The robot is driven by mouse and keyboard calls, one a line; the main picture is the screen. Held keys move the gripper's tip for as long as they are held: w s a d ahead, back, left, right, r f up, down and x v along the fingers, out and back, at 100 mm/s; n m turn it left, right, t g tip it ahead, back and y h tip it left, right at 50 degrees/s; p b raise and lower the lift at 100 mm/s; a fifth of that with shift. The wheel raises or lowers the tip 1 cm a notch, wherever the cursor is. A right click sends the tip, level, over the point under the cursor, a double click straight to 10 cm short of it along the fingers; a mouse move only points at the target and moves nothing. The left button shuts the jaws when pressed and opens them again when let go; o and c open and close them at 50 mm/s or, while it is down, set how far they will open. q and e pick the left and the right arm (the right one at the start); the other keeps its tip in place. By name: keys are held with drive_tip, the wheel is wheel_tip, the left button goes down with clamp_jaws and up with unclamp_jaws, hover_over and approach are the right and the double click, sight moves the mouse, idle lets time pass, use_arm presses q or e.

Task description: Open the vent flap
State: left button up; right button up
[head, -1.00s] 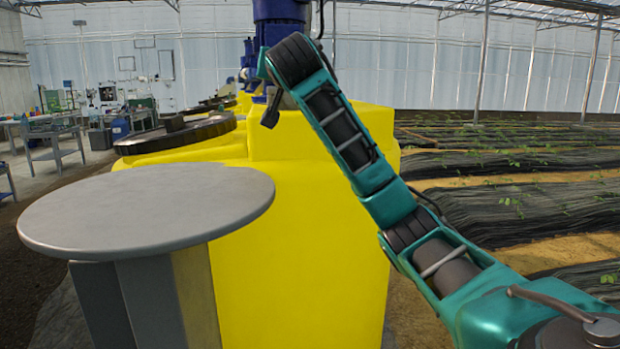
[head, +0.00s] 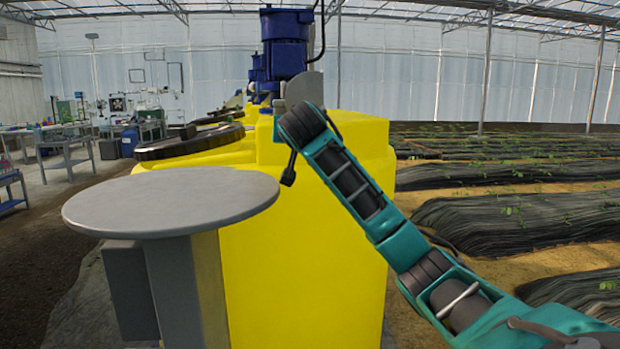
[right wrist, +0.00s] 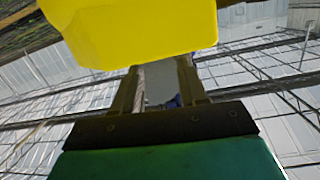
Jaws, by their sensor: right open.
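I cannot make out a vent flap in either view. My right arm comes in from the lower right of the head view, and its far end is up against the picture of the yellow tank (head: 300,260). The fingers there are not clear. In the right wrist view my right gripper (right wrist: 160,72) is open, its two fingers apart. A pale grey surface shows between them, and I cannot tell whether it is near or far. A yellow body (right wrist: 135,30) fills the top, beyond the fingertips. My left gripper is not in view.
A grey round-topped stand (head: 170,200) is close at the left. Behind it are a dark round lid (head: 190,143) on a yellow tank and a blue motor (head: 286,45). Workbenches (head: 65,150) stand far left. Covered plant beds (head: 520,220) lie right.

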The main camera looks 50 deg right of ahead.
drive_tip(key=shift+n+g+y, duration=0.3)
drive_tip(key=shift+g, duration=0.5)
drive_tip(key=d+f, duration=0.1)
drive_tip(key=f, duration=0.5)
drive_tip(key=d+f, duration=0.1)
drive_tip(key=f, duration=0.2)
drive_tip(key=shift+s+d+f, duration=0.3)
drive_tip(key=shift+s+d, duration=0.05)
drive_tip(key=shift+s, duration=0.05)
